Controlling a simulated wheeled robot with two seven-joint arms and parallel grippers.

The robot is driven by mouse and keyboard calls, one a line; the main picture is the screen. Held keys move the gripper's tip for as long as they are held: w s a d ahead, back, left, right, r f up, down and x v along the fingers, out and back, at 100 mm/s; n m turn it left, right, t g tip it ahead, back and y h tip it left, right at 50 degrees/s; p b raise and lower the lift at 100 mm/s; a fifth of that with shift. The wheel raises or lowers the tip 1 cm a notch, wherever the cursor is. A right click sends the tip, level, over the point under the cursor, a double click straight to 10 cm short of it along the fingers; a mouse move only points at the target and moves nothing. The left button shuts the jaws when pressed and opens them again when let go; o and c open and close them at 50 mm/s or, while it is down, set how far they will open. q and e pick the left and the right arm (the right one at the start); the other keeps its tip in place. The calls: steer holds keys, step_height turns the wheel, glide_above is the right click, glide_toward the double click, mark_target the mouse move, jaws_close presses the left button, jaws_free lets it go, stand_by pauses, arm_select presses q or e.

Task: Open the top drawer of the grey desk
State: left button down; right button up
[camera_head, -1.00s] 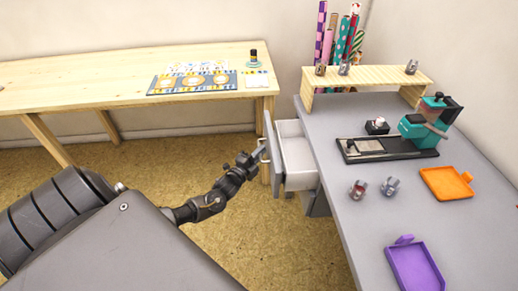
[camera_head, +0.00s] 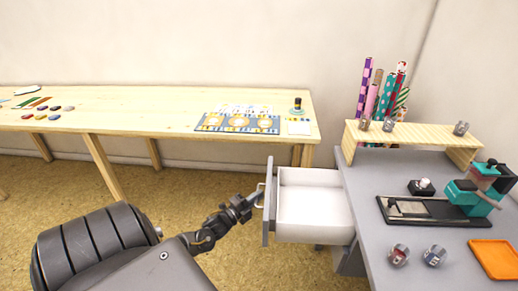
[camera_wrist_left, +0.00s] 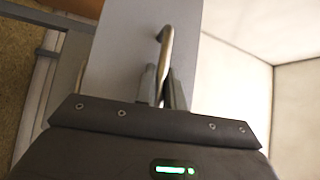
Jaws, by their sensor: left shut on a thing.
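The top drawer (camera_head: 312,200) of the grey desk (camera_head: 385,225) stands well out from the desk, and its white inside looks empty. Its grey front panel (camera_head: 269,200) faces left and carries a metal handle (camera_head: 259,196). My left gripper (camera_head: 255,198) is shut on the handle. In the left wrist view the gripper fingers (camera_wrist_left: 162,88) close around the handle bar (camera_wrist_left: 166,50), with the grey front panel (camera_wrist_left: 115,60) and the white drawer inside (camera_wrist_left: 225,70) beyond. My right gripper is out of view.
A wooden table (camera_head: 150,108) with a patterned sheet (camera_head: 236,123) stands behind. The desk holds a wooden riser (camera_head: 412,138), a teal press (camera_head: 470,198), stamps (camera_head: 399,254) and an orange tray (camera_head: 498,260). Open floor lies left of the drawer.

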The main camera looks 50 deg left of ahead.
arm_select(q)
steer(key=c, duration=1.8)
jaws_free()
steer(key=shift+o, duration=0.2)
steer(key=shift+s, duration=0.1)
steer(key=s+f, duration=0.1)
steer(key=s, duration=0.9)
steer(key=shift+s+a+f, duration=0.2)
steer(key=shift+s+a, duration=0.05)
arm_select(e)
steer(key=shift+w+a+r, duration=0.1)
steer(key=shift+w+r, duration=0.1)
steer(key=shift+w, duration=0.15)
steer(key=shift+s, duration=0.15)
